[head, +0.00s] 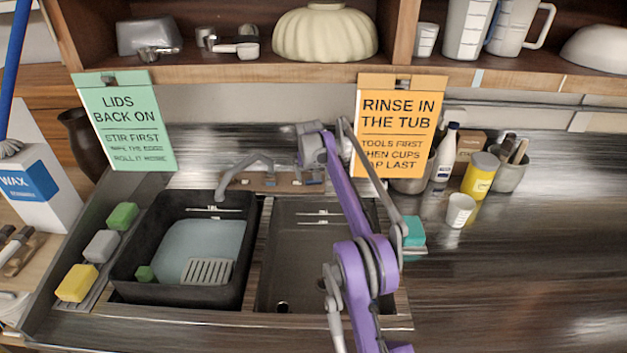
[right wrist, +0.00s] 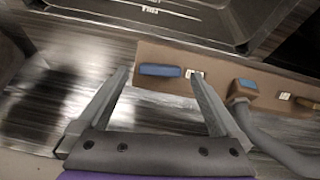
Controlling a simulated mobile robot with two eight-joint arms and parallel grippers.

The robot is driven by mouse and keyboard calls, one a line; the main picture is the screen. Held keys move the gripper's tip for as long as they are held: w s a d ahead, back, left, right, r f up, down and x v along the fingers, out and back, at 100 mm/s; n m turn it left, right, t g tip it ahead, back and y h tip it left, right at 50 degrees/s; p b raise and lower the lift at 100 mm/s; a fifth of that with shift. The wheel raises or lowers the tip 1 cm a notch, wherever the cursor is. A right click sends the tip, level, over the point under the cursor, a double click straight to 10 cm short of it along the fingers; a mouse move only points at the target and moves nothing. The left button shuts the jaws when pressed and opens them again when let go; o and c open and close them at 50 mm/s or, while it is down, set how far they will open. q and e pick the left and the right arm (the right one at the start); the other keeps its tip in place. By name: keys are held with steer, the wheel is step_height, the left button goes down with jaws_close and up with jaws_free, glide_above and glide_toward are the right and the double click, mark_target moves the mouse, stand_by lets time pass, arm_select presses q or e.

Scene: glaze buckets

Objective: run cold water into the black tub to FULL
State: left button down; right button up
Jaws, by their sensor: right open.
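The black tub (head: 128,272) stands in the left sink bay, with marked lines inside its back wall. A pale blue-grey, water-like surface (head: 205,240) shows in it, below those lines. No stream shows from the grey tap spout (head: 245,172). Behind the bays is a brown ledge (right wrist: 205,62) with a blue tab (right wrist: 160,70), a second blue-topped piece (right wrist: 245,88) and small white labels, too small to read. My right gripper (right wrist: 158,74) is open and empty, its fingertips on either side of the first blue tab in the picture; contact cannot be told. My left gripper is out of view.
A green block and a slotted grey piece (head: 208,271) are in the tub. A grey basin (head: 290,255) lies to its right. Sponges (head: 77,283) line the left edge. Two hanging signs (head: 400,125) and a shelf are behind. The right counter is largely clear.

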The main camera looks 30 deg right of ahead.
steer(key=shift+x, duration=1.35)
steer(key=shift+r, duration=0.1)
steer(key=c, duration=1.3)
